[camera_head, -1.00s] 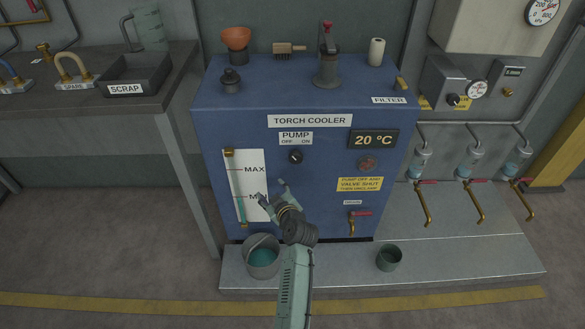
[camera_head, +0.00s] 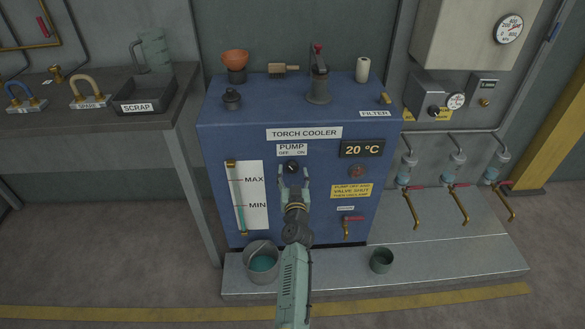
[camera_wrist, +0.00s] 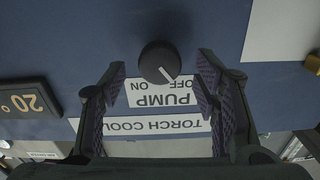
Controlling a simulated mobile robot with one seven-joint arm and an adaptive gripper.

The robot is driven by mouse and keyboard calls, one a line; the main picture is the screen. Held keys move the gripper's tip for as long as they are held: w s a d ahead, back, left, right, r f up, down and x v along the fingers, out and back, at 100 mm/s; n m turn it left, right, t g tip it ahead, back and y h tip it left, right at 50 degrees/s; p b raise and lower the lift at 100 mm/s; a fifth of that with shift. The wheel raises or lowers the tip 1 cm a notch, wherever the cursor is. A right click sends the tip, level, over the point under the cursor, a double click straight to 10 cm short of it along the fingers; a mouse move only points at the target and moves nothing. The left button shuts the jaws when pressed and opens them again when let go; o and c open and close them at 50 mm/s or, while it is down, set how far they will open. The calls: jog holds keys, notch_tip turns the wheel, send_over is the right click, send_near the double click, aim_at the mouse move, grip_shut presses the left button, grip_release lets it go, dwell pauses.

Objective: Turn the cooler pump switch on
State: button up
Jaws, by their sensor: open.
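The pump switch (camera_head: 291,168) is a round black knob on the blue torch cooler's front (camera_head: 220,145), under the PUMP label with OFF on its left and ON on its right. In the wrist view, which shows the panel upside down, the knob (camera_wrist: 158,60) has a white pointer line aimed toward OFF. My gripper (camera_head: 293,175) is open in front of the panel, with its fingertips just below and to either side of the knob. In the wrist view the fingers flank the knob with a gap each side. I cannot tell how far the tips are from the panel.
A 20 °C display (camera_head: 362,149) and a yellow warning label (camera_head: 351,191) are right of the knob. A level gauge (camera_head: 246,195) is left. A red-handled drain valve (camera_head: 352,219) is lower right. A bucket (camera_head: 262,262) and a cup (camera_head: 381,261) stand on the plinth.

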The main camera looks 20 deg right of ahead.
aim_at(292, 168)
jog(key=shift+x, duration=1.4)
jog(key=shift+c, duration=0.2)
jog(key=c, duration=1.1)
